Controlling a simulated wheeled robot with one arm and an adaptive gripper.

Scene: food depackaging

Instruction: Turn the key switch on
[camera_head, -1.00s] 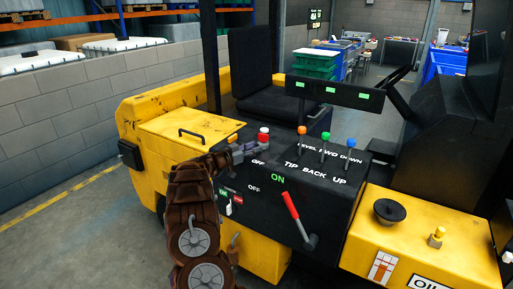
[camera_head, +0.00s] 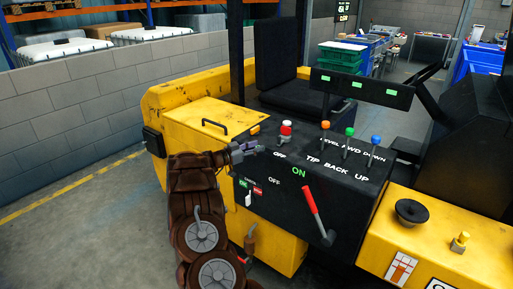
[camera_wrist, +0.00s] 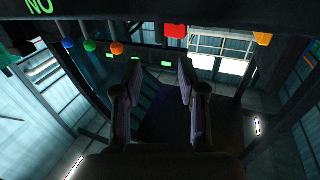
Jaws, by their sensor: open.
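The black control panel (camera_head: 335,178) of the yellow machine carries green "ON" and white "OFF" lettering. I cannot make out a key in the switch; its place by the lettering is unclear. My gripper (camera_head: 263,147) is at the panel's upper left edge, left of the red-topped knob (camera_head: 286,127) and apart from it. In the wrist view my gripper (camera_wrist: 159,82) is open, with nothing between its fingers. The red knob (camera_wrist: 175,31) and part of the green lettering (camera_wrist: 38,8) show along the top of that view.
Orange, green and blue levers (camera_head: 349,132) stand on the panel's top. A red-handled lever (camera_head: 311,201) is on its front. A small white switch (camera_head: 248,198) sits below my gripper. A yellow hood (camera_head: 200,124) lies at left; open floor (camera_head: 75,225) is left of the machine.

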